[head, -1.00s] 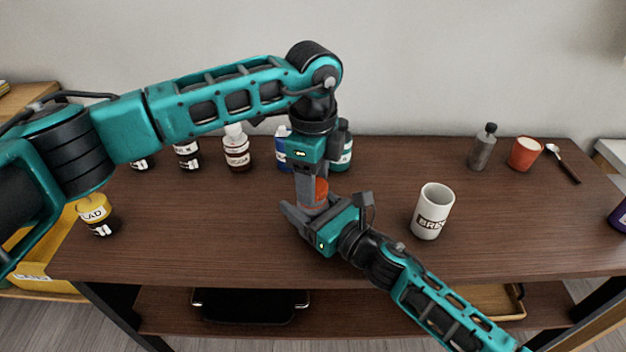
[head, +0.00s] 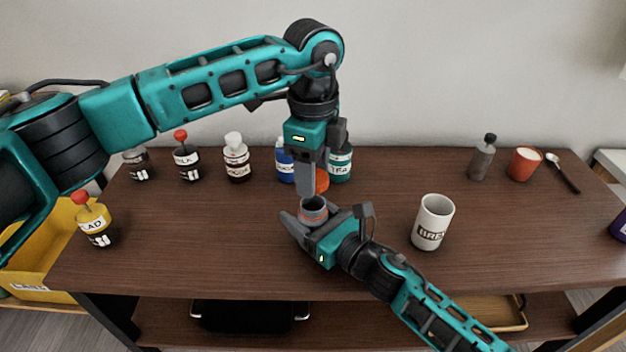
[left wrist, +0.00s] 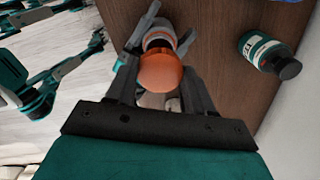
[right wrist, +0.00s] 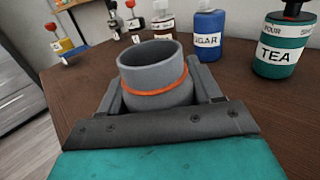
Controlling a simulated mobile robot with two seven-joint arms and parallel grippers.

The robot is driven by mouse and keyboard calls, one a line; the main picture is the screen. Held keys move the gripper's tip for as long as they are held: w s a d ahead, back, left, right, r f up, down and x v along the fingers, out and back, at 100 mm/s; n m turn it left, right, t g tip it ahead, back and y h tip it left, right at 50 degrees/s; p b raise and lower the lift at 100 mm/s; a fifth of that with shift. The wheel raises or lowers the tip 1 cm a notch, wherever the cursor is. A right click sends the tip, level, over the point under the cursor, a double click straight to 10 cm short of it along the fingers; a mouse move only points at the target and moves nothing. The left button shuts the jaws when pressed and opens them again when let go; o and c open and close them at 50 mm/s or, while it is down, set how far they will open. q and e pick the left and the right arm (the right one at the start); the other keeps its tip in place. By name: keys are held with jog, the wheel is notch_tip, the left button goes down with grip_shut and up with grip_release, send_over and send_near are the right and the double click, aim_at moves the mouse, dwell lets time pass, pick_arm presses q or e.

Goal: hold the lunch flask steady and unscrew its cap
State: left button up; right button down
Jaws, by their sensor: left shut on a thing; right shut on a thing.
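The lunch flask (head: 313,208) is a grey open-topped cylinder with an orange ring, upright on the dark table. In the right wrist view the flask (right wrist: 153,80) shows its open mouth. My right gripper (head: 304,226) is shut on the flask's body from the front right. The orange cap (head: 321,181) is off the flask, held by my left gripper (head: 312,190) just above and behind the mouth. In the left wrist view the cap (left wrist: 160,71) sits between the fingers, and the flask (left wrist: 160,40) shows beyond it, apart from it.
A white mug (head: 432,222) stands right of my right gripper. A tea bottle (head: 341,163), a blue bottle (head: 285,163) and other bottles line the back. A yellow bottle (head: 93,220) stands at the left. An orange cup (head: 524,164) and grey bottle (head: 483,158) are back right. The table's front left is clear.

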jog(key=shift+c, duration=0.7)
grip_release()
